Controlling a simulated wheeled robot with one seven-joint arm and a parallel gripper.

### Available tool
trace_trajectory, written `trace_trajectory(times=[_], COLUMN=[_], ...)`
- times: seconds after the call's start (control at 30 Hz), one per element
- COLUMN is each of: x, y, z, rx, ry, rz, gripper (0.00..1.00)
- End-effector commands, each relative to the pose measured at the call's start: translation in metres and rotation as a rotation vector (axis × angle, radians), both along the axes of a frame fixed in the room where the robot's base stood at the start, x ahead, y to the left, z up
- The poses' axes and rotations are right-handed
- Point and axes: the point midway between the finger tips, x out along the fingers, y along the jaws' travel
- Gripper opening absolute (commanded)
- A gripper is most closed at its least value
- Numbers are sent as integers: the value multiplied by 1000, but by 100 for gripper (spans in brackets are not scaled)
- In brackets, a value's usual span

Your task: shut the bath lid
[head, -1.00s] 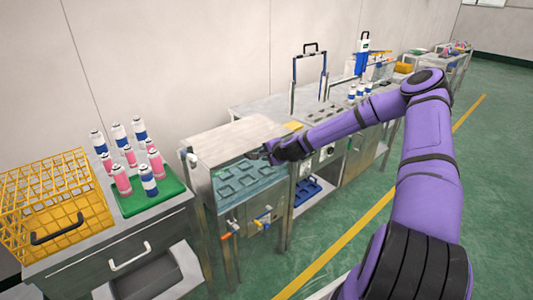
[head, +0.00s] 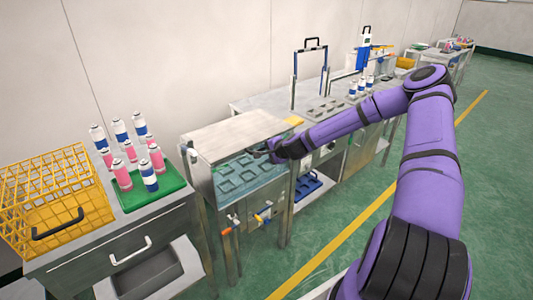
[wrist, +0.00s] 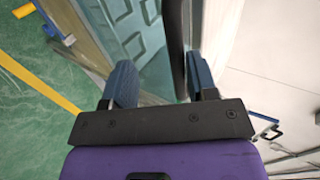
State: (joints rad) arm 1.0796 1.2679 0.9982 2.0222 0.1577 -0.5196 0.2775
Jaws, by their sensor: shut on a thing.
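The bath lid (head: 240,134) is a pale metal panel over the back part of the bath. It stands partly open. The front of the bath (head: 250,178) shows blue-green water with several square pockets below. My gripper (head: 264,152) is at the lid's front edge, right of its middle. In the wrist view my gripper (wrist: 160,72) has its two blue-grey fingers on either side of the lid's dark edge (wrist: 175,48). The exact contact is partly hidden by the fingers.
Left of the bath, a bench holds a yellow wire basket (head: 55,205) and a green tray (head: 155,192) with several pink and blue-white cans. Valves (head: 264,215) stick out of the bath's front. The green floor in front is clear.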

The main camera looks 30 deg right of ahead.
Motion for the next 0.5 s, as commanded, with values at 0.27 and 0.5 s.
trace_trajectory(times=[0.27, 0.5], x=[-42, -71], y=[-9, -15], z=[25, 48], rx=[0, 1], ry=[6, 3], rz=[-3, -1], gripper=[40, 40])
